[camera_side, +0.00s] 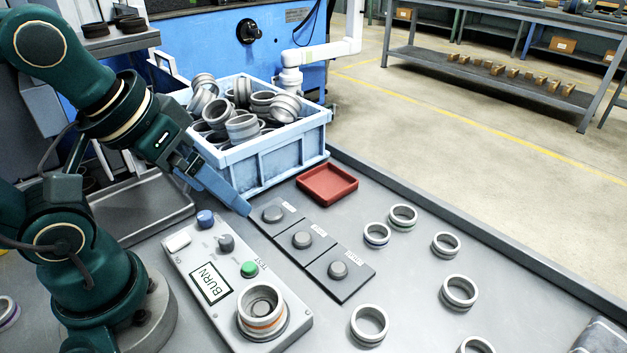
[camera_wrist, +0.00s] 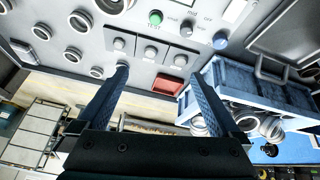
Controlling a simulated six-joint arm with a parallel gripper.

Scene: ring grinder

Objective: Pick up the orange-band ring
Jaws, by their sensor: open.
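The orange-band ring (camera_side: 261,309) is a grey metal ring with an orange stripe low on its side. In the side view it sits upright on the round seat at the near end of the grey BURN panel (camera_side: 208,262). In the wrist view a round part at the top edge, cut off, may be this ring; no orange shows there. My gripper (camera_side: 238,202) is open and empty, well behind and to the left of the ring, close to the blue bin's front corner. In the wrist view its two blue fingers (camera_wrist: 158,70) are spread apart.
A blue bin (camera_side: 268,160) full of rings stands behind. A red tray (camera_side: 327,184) and a dark strip with three round buttons (camera_side: 303,240) lie beside the panel. Several loose rings (camera_side: 369,325) stand on the table at right, with bare gaps between.

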